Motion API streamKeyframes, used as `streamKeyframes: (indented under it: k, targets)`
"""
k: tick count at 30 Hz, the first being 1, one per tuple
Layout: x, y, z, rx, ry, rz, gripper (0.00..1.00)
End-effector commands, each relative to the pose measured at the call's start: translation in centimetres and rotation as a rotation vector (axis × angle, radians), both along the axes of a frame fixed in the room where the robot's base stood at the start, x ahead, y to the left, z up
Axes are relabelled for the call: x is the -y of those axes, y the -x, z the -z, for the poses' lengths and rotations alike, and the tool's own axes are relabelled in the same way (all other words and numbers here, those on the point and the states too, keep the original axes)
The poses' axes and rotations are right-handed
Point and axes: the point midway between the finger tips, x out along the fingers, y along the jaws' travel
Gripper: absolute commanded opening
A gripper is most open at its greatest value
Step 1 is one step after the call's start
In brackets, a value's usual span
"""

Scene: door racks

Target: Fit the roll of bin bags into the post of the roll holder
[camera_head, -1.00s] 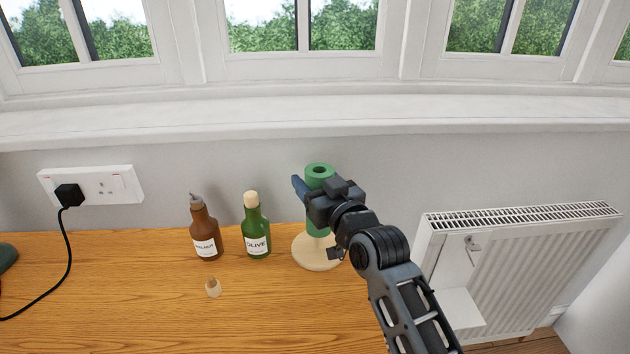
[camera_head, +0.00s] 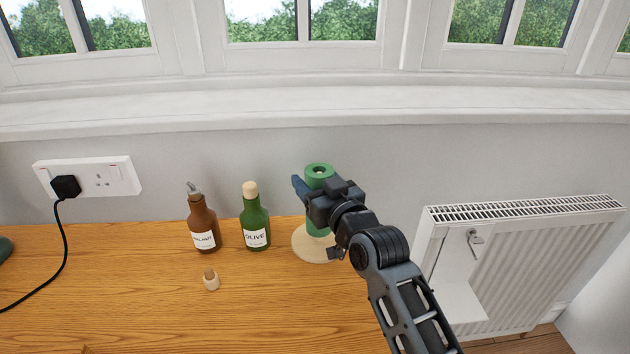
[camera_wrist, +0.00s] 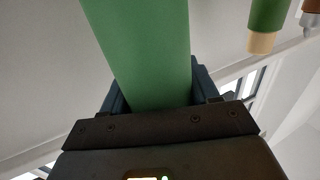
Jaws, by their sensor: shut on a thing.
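The green roll of bin bags (camera_head: 319,173) is upright in my gripper (camera_head: 318,188), which is shut around its upper part. The roll also fills the middle of the wrist view (camera_wrist: 145,50). The roll holder shows as a pale round base (camera_head: 308,247) on the wooden worktop, directly below the roll. A small pale spot shows inside the hole in the roll's top, seemingly the tip of the post. The rest of the post is hidden. The roll's lower end is close above the base; my gripper partly covers it, and I cannot tell whether they touch.
A green olive bottle (camera_head: 256,222) and a brown walnut bottle (camera_head: 203,228) stand left of the holder. A small stopper (camera_head: 210,280) stands in front of them. A wall socket (camera_head: 110,177) with a plug and cable is at left, a radiator (camera_head: 530,260) at right. The front worktop is mostly clear.

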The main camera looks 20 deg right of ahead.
Motion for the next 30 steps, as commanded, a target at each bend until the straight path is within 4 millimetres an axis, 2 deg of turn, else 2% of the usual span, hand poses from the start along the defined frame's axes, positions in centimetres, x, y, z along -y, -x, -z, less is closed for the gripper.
streamKeyframes:
  k: [30]
  targets:
    - [0.0,0.0,2.4,0.001,0.000,0.000,0.24]
